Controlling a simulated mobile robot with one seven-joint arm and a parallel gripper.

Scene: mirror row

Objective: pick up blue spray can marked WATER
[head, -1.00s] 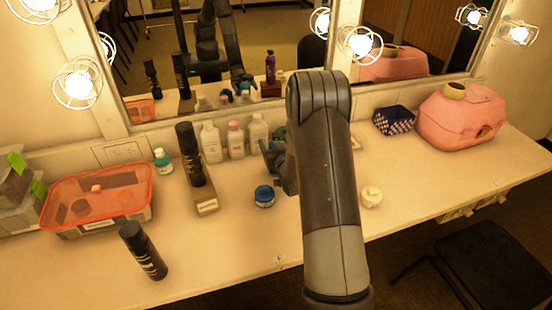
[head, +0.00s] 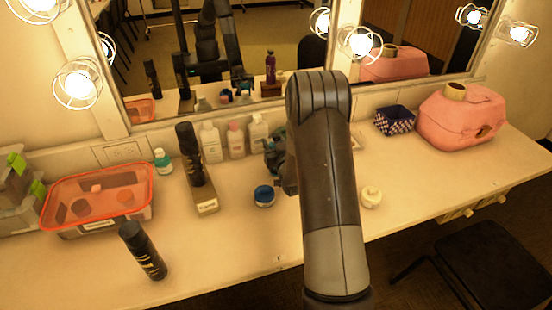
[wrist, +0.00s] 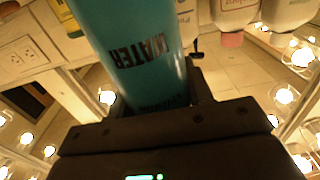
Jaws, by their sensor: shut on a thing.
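The blue spray can (wrist: 130,45) fills the upper middle of the wrist view, with the word WATER in dark letters on its side. My gripper (wrist: 155,103) is shut on the can, whose near end lies between the dark jaws. In the head view my gripper (head: 275,150) is at the back of the counter, right of the white bottles and mostly behind my arm. The can is mostly hidden there, and I cannot tell whether it touches the counter.
White bottles (head: 210,142) stand close left of my gripper. A blue-lidded jar (head: 264,196) and a cream jar (head: 371,197) are in front. Black cans (head: 143,250), a wooden block (head: 206,202) and an orange-lidded box (head: 98,190) are left. A pink case (head: 460,118) is right. The mirror is behind.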

